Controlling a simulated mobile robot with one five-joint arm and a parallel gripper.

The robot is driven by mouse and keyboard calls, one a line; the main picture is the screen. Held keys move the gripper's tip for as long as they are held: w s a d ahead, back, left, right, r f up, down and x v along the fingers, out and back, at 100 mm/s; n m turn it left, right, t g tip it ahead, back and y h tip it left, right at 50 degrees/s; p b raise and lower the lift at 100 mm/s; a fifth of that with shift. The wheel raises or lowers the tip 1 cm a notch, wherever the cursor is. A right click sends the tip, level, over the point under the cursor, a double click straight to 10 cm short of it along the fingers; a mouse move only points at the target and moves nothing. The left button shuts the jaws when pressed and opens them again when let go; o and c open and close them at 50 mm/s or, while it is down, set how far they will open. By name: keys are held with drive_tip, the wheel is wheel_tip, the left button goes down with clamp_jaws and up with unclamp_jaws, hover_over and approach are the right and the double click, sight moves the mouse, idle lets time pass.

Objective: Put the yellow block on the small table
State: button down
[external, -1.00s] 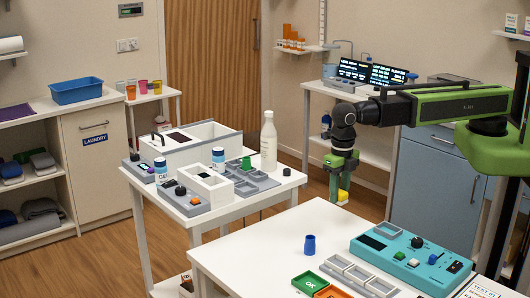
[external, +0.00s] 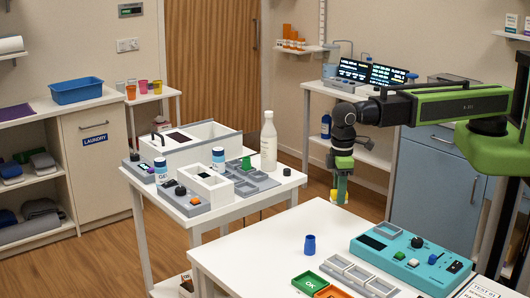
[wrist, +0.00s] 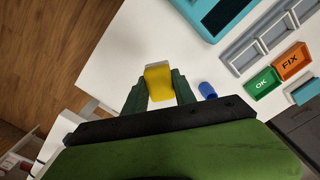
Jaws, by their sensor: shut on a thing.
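My gripper (external: 341,198) hangs at the far edge of the front white table (external: 262,245) in the external view. It is shut on the yellow block (wrist: 158,84), which shows between the two green fingers in the wrist view. The block has a pale end face. In the wrist view, the front table's white top lies beyond and below it; I cannot tell the height between them. Several tables are in view, and I cannot tell which is the small table. One low white table with cups (external: 152,97) stands by the door.
The middle white table (external: 284,184) carries a white bottle (external: 269,142), boxes and grey trays. On the front table are a blue cup-like piece (external: 310,244), a teal panel (external: 410,262), green and orange trays. A gap separates these two tables.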

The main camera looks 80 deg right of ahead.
drive_tip(key=m, duration=0.5)
drive_tip(key=shift+m, duration=0.3)
drive_tip(key=m, duration=0.5)
drive_tip(key=shift+r, duration=0.15)
drive_tip(key=shift+a+f, duration=0.2)
drive_tip(key=shift+f, duration=0.05)
drive_tip(key=a+f+b, duration=0.2)
drive_tip(key=a, duration=0.1)
drive_tip(key=a+f+b, duration=0.2)
drive_tip(key=a, duration=0.2)
drive_tip(key=a+f+b, duration=0.2)
drive_tip(key=a, duration=0.1)
drive_tip(key=shift+a+f+b, duration=0.3)
drive_tip(key=shift+a+b, duration=0.1)
drive_tip(key=shift+s+a, duration=0.15)
drive_tip(key=shift+a, duration=0.1)
wheel_tip(320, 180, down, 4)
drive_tip(key=b, duration=0.4)
drive_tip(key=shift+f, duration=0.2)
drive_tip(key=shift+r, duration=0.25)
drive_tip(key=shift+f, duration=0.2)
drive_tip(key=c, duration=1)
unclamp_jaws()
